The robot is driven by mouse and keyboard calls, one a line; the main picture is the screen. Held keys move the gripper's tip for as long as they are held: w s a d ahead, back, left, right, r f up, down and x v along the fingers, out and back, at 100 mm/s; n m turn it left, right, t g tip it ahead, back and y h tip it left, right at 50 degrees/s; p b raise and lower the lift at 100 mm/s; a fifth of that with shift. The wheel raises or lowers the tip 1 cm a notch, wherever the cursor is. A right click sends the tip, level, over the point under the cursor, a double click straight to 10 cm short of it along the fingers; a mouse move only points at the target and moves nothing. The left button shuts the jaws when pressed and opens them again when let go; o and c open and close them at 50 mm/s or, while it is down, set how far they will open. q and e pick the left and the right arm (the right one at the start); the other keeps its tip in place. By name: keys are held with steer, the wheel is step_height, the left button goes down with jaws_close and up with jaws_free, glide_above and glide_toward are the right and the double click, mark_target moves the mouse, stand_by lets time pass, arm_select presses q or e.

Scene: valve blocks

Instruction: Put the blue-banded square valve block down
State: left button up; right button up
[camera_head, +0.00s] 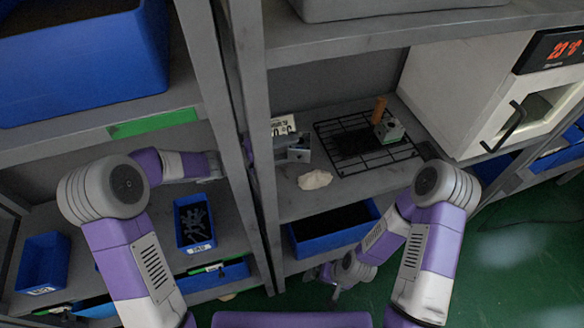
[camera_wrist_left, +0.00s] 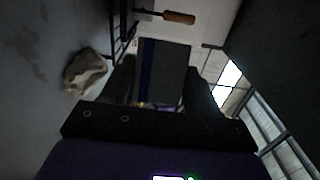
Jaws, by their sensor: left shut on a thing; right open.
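The blue-banded square valve block (camera_wrist_left: 170,72) shows in the left wrist view as a dark grey square face with a blue stripe along its left side. My left gripper (camera_head: 293,150) is shut on it, one finger on each side. In the head view the left arm passes behind the shelf post, and the gripper comes out over the middle shelf, left of the wire rack (camera_head: 345,168). Whether the block touches the shelf I cannot tell. My right gripper (camera_head: 336,290) is open and empty, low in front of the shelves.
A valve block (camera_head: 390,131) and an upright orange-brown handle (camera_head: 379,109) are at the rack. A crumpled pale cloth (camera_head: 315,180) lies near the shelf edge. A white oven (camera_head: 465,95) stands right; a blue bin (camera_head: 335,229) is below.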

arm_select(q)
step_height(320, 180, down, 6)
steer(key=shift+f+b, duration=0.1)
steer(key=shift+b, duration=0.65)
steer(key=o, duration=1.1)
steer(key=shift+o, duration=0.2)
steer(key=shift+a, duration=0.35)
steer(key=p+v, duration=0.2)
steer(key=v, duration=0.9)
steer(key=shift+s+a, duration=0.15)
